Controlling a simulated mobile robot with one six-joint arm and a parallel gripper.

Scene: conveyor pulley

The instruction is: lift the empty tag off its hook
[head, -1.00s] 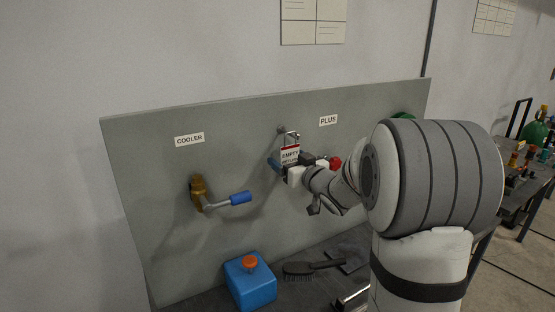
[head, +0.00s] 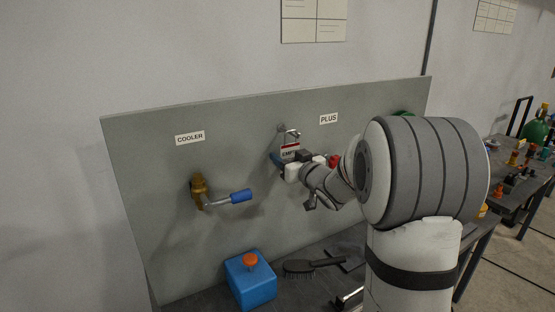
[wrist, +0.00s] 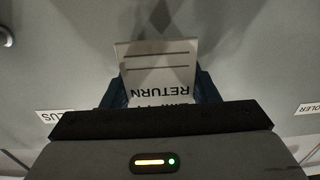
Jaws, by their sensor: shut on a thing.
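The empty tag (head: 290,146) is a white card with a red top band, upright in front of the grey panel. It also shows in the wrist view (wrist: 160,58), with the word RETURN upside down. A metal hook with a wire loop (head: 293,133) is just above the tag. I cannot tell whether the loop still rests on the hook. My gripper (head: 283,160) is shut on the tag, with its blue fingers at the tag's two sides in the wrist view (wrist: 162,88). My gripper hides the tag's lower part in the head view.
A brass valve with a blue handle (head: 240,196) sticks out at left under the COOLER label (head: 190,138). A red part (head: 334,160) is right of my gripper. A blue can (head: 250,285) and a brush (head: 300,266) are on the bench below.

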